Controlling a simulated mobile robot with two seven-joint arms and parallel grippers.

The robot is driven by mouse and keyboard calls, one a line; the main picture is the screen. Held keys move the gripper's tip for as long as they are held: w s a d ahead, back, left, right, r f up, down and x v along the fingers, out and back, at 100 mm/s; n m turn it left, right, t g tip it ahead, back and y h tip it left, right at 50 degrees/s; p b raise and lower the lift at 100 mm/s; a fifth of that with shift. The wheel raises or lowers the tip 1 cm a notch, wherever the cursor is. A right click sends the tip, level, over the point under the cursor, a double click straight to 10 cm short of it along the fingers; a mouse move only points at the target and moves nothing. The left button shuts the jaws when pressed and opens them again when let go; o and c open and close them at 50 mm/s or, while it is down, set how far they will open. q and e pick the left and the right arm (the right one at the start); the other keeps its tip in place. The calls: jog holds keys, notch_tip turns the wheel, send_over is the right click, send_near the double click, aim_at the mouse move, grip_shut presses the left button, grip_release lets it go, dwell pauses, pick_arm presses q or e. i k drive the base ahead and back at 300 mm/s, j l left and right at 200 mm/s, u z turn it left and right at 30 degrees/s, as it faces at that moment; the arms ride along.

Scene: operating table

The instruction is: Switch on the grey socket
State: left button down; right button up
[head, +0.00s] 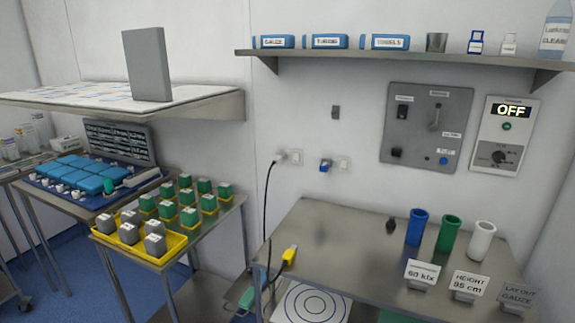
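Two wall sockets show above the right table. The left socket (295,157) has a pale grey plug (280,157) at its left side, with a black cable hanging down from it. The right socket (343,164) has a blue plug (325,165) at its left side. Both have white plates; the switch positions are too small to tell. Neither of my grippers is in view.
A grey control panel (418,150) and a white unit (521,113) reading OFF are on the right wall. The steel table (330,235) below holds blue, green and white cups and label signs. A shelf (400,56) runs above.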

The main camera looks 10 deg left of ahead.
aim_at(343, 167)
jog(key=i+j+u, duration=0.1)
jog(key=i+j, duration=1)
jog(key=j, duration=0.15)
jog(key=z, duration=1.45)
